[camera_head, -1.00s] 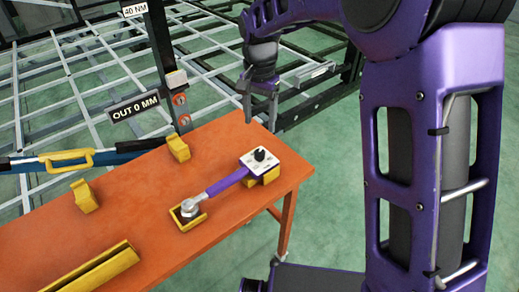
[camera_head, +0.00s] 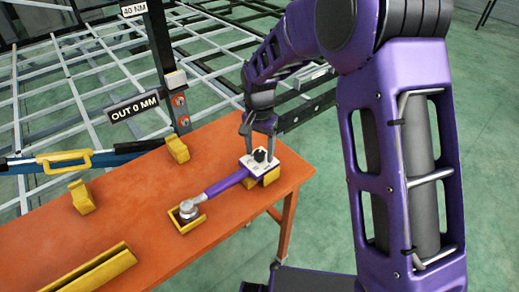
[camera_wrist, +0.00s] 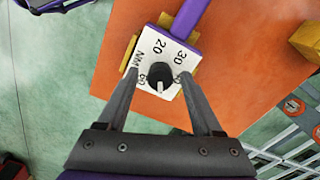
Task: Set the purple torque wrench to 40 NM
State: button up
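The purple torque wrench (camera_head: 226,183) lies across yellow holders on the orange table (camera_head: 130,205). Its white dial plate (camera_head: 265,163) is at the right end, its round metal head (camera_head: 187,208) at the left. In the wrist view the plate (camera_wrist: 152,50) reads 20, 30 and NM; other marks are partly hidden by the fingers. A white mark on the black knob (camera_wrist: 160,75) points down in the picture, towards my gripper's base. My gripper (camera_wrist: 159,73) is open, a finger on either side of the knob. It also shows above the plate in the head view (camera_head: 258,135); contact cannot be told.
A dark post carries signs "40 NM" (camera_head: 133,9) and "OUT 0 MM" (camera_head: 134,108). A blue tool with a yellow handle (camera_head: 66,160) lies along the table's far edge. Yellow brackets (camera_head: 177,149) and a yellow trough (camera_head: 100,270) stand on the table. The chassis frame is behind.

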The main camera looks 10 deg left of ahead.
grip_shut()
jog(key=shift+n, duration=0.4)
jog(key=n+p, duration=0.1)
jog(key=n, duration=0.3)
jog(key=shift+r+n, duration=0.1)
jog(key=shift+n, duration=0.3)
jog(key=n+p, duration=0.1)
jog(key=n, duration=0.5)
dwell(0.5)
jog(key=shift+o, duration=0.5)
grip_release()
